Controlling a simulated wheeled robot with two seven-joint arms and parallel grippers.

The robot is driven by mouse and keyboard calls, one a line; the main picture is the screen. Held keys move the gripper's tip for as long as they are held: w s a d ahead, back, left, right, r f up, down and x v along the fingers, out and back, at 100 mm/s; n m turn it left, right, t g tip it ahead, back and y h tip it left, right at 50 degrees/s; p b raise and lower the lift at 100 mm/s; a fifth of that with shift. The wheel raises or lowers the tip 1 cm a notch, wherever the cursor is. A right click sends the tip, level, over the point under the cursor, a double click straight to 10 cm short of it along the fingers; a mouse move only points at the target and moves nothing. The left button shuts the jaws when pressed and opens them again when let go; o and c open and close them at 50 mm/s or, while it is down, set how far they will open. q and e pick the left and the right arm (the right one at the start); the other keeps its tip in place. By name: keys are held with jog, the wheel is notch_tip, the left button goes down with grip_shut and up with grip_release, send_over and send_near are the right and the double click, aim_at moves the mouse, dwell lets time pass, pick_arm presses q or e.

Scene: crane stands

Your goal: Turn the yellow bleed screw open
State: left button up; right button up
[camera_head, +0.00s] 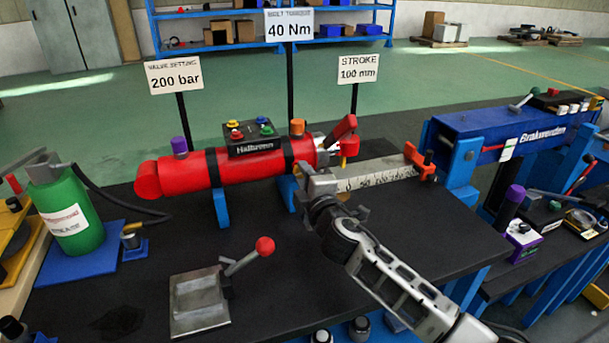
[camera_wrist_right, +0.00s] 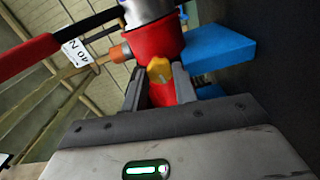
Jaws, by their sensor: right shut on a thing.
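The yellow bleed screw (camera_wrist_right: 159,70) shows in the right wrist view between my right fingertips, against the red cylinder (camera_wrist_right: 152,40). My right gripper (camera_wrist_right: 158,82) is shut on it. In the head view my right gripper (camera_head: 312,186) is at the right end of the red cylinder (camera_head: 222,168), and the screw cannot be told apart there. The cylinder lies level on blue supports, with a purple cap and an orange cap on top. My left gripper is out of view.
A hand lever with a red ball (camera_head: 264,246) stands on a grey plate at the front. A green bottle (camera_head: 70,215) with a black hose is at the left. A marked scale (camera_head: 380,175) lies right of the gripper. A blue stand (camera_head: 490,138) is further right.

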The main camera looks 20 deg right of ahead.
dwell(0.5)
jog(key=o, duration=1)
jog(key=shift+s, duration=0.1)
jog(key=s, duration=1.5)
jog(key=shift+s+d+b, duration=0.3)
jog(key=shift+s+b, duration=0.05)
jog(key=shift+b, duration=0.05)
